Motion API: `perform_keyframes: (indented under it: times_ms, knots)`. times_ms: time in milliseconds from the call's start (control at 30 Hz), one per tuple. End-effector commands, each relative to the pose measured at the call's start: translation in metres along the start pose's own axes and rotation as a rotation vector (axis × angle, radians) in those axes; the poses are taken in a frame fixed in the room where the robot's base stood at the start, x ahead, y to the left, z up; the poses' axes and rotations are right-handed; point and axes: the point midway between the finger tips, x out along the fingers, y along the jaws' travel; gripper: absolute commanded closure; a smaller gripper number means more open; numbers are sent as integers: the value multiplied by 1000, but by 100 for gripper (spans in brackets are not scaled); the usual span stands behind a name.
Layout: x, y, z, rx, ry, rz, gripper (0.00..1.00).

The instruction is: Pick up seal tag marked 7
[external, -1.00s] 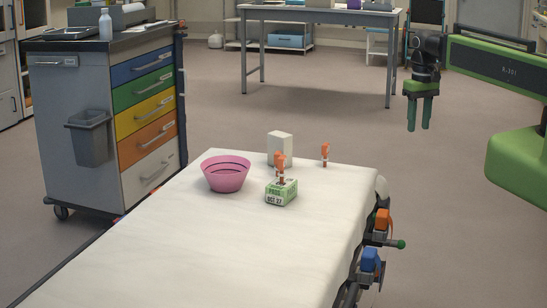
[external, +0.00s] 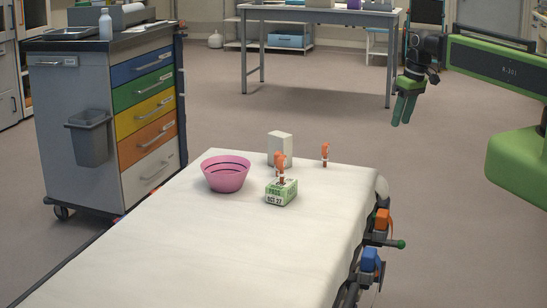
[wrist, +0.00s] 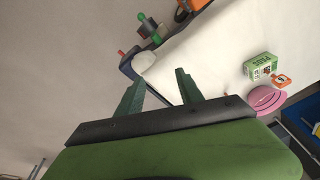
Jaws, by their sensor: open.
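Two small orange seal tags show in the external view. One tag (external: 280,166) stands at the green-and-white box (external: 281,191), and the other tag (external: 325,153) stands alone near the bed's far edge. I cannot read a number on either. The box (wrist: 262,67) also shows at the right of the wrist view, with an orange tag (wrist: 281,81) beside it. My gripper (external: 402,121) is open and empty, in the air beyond and to the right of the bed, apart from both tags. Its two green fingers (wrist: 160,78) are spread in the wrist view.
A pink bowl (external: 226,175) and a pale block (external: 280,149) stand on the white-sheeted bed (external: 200,250). Orange (external: 383,220) and blue (external: 370,261) clamps line its right side. A drawer cart (external: 95,130) stands left. The bed's near part is clear.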

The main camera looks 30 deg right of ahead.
Motion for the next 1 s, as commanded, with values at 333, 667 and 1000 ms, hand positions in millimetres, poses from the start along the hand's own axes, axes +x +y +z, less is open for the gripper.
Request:
perform_keyframes:
  times_ms: [333,667,1000]
  knots:
    - [50,-88,-160,-434,672,-166,56]
    - [140,-173,-202,-448,938,-284,56]
    - [160,-198,-196,-475,930,-308,56]
